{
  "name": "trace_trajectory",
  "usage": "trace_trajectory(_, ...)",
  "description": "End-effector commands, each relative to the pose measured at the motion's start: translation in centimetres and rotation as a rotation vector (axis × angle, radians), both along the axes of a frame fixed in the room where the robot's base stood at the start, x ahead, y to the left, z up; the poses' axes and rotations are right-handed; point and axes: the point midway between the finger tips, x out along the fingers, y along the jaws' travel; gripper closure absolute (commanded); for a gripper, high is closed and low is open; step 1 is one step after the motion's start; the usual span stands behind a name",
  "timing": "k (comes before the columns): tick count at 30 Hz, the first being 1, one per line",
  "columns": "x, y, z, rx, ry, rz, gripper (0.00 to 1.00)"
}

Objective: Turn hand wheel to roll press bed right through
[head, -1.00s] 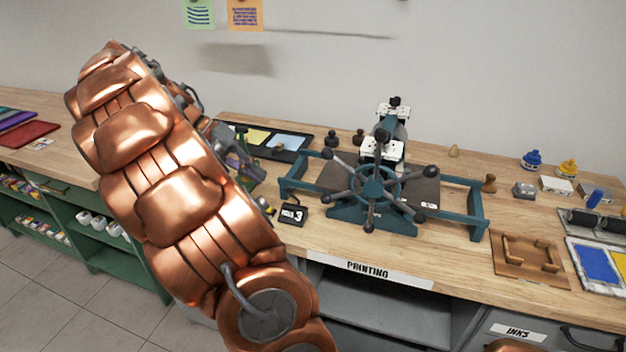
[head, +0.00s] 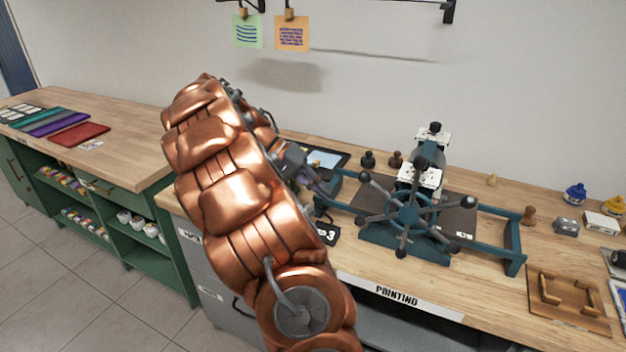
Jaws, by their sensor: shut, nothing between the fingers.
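The press, a teal frame with rails (head: 487,212), stands on the wooden bench. Its hand wheel (head: 405,212) faces me, with several grey spokes ending in black knobs. I see no clear contact with the wheel.
A black tray (head: 330,158) and dark stampers (head: 368,160) stand behind the press. A wooden jig (head: 566,295) lies to the right. Another bench (head: 130,150) is at left.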

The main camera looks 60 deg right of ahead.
Motion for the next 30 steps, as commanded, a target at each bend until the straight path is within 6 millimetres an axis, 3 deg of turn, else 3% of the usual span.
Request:
trace_trajectory(18,-5.2,-1.9,-4.4,0.002,0.002,-0.001,1.00)
trace_trajectory(30,-5.9,-2.2,-5.3,-0.001,0.000,0.001,1.00)
